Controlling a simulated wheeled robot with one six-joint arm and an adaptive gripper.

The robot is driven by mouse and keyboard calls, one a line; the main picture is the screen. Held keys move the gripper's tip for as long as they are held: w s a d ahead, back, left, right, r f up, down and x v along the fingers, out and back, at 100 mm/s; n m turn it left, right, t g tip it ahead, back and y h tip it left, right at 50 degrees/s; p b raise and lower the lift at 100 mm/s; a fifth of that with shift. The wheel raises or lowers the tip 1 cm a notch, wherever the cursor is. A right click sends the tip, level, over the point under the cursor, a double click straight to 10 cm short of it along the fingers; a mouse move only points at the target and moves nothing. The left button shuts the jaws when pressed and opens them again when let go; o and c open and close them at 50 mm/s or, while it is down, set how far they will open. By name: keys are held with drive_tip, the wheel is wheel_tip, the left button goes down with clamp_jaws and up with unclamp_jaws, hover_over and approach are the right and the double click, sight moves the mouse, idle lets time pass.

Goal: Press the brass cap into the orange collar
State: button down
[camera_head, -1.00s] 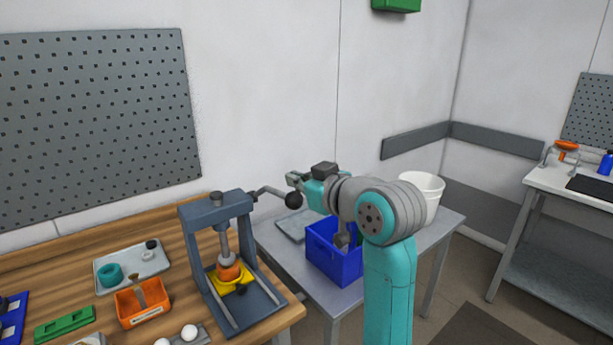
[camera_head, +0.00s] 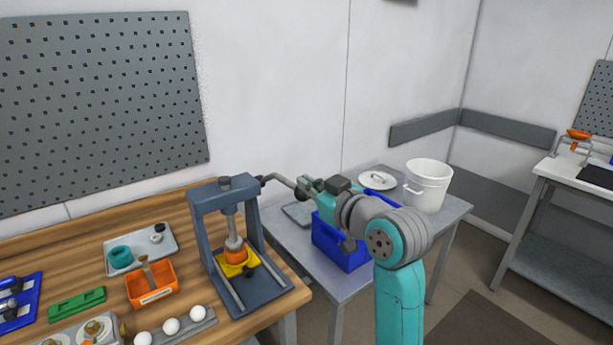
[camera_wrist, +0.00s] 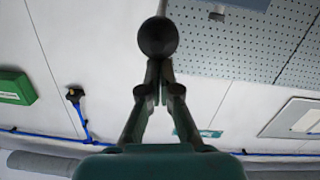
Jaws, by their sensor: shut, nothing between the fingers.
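The dark blue press (camera_head: 225,185) stands at the right end of the wooden bench. Its ram (camera_head: 231,225) is down over the orange collar (camera_head: 236,256), which sits on a yellow block (camera_head: 250,262). I cannot make out the brass cap; the ram's end hides the collar's top. The press lever (camera_head: 280,179) reaches out to the right and ends in a black ball knob, which also shows in the wrist view (camera_wrist: 158,38). My gripper (camera_wrist: 160,72) is shut and empty, its fingertips right at the knob; I cannot tell whether they touch it.
An orange bin (camera_head: 152,295), a grey tray (camera_head: 160,255) and white balls (camera_head: 171,326) lie left of the press. A blue crate (camera_head: 345,255) and a white bucket (camera_head: 428,180) stand on the side table. The wall is behind the press.

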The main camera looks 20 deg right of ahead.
wheel_tip(320, 180, down, 6)
drive_tip(key=s+t, duration=0.1)
drive_tip(key=shift+s+d+y, duration=0.3)
drive_tip(key=shift+f, duration=0.1)
